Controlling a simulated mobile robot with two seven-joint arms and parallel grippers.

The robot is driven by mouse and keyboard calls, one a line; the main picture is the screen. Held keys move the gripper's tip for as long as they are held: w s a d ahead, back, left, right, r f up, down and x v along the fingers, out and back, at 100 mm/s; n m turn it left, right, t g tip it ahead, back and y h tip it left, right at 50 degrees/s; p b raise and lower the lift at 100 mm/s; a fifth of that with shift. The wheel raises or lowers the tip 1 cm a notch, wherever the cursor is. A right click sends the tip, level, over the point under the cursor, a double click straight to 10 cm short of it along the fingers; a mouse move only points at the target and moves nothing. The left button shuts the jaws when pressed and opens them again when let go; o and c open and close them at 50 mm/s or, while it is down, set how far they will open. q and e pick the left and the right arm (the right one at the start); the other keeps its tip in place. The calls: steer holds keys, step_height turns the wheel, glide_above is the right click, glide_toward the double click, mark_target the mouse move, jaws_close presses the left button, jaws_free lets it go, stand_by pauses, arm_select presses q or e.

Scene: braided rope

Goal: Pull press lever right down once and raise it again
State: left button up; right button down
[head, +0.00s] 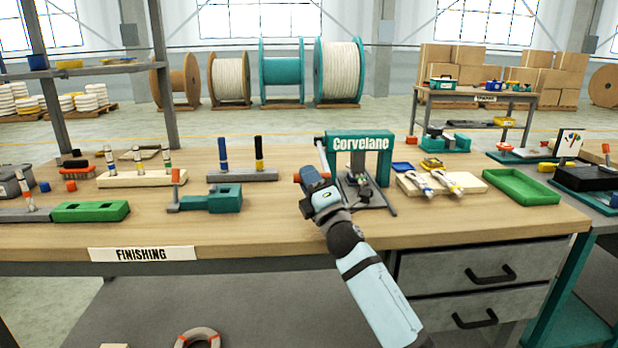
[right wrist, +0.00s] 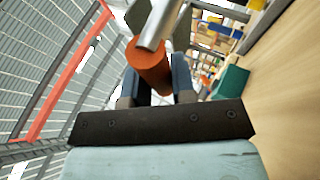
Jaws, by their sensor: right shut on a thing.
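The press (head: 361,143) is a teal frame marked "Corvelane" on a dark base, standing on the finishing bench. Its lever (head: 322,157) is a grey bar running down on the left side of the frame to an orange handle, which shows in the right wrist view (right wrist: 150,65). My right gripper (head: 309,178) is at the lever's lower end, shut on the orange handle, with a dark finger on each side of it. The gripper hides most of the handle in the head view. My left gripper is not in view.
Left of the press are a teal fixture (head: 211,199) with an orange-tipped lever and a rack (head: 242,176) with blue and yellow-banded pegs. Right of it are a wooden board (head: 441,184) with rope pieces and a green tray (head: 521,187). The bench front is clear.

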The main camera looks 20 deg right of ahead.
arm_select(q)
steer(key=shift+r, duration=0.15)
arm_select(e)
steer(key=shift+w+d+f, duration=0.1)
steer(key=shift+d+f, duration=0.05)
steer(key=c, duration=1.1)
jaws_free()
steer(key=shift+o, duration=0.7)
steer(key=shift+w+f, duration=0.15)
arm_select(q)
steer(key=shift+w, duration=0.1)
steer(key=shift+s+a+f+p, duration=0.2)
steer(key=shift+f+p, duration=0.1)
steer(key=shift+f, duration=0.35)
arm_select(e)
steer(key=v, duration=1.4)
